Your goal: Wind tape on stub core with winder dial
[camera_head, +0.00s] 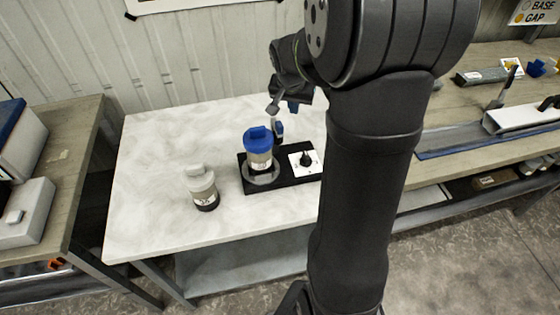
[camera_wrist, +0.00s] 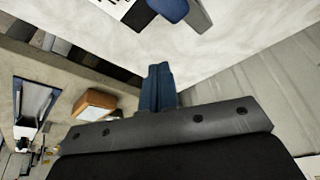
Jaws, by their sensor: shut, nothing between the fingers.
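The winder is a black base (camera_head: 248,186) on the white table. A core with a blue cap (camera_head: 257,136) stands upright on its round grey plate (camera_head: 262,178). The dial, a black knob (camera_head: 305,159) on a white square plate, sits at the base's right. A small blue and grey upright part (camera_head: 278,131) stands behind the capped core. A second core with a pale cap (camera_head: 202,188) and dark lower end stands on the table left of the base. My gripper (camera_head: 293,107) is above and behind the winder, empty; its blue fingers (camera_wrist: 158,88) are together in the wrist view.
The white tabletop (camera_head: 150,165) is clear on the left and front. A wooden bench with boxes (camera_head: 25,210) stands at the left. Another bench (camera_head: 460,145) at the right holds a long tray and several tools. My arm hides the table's right part.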

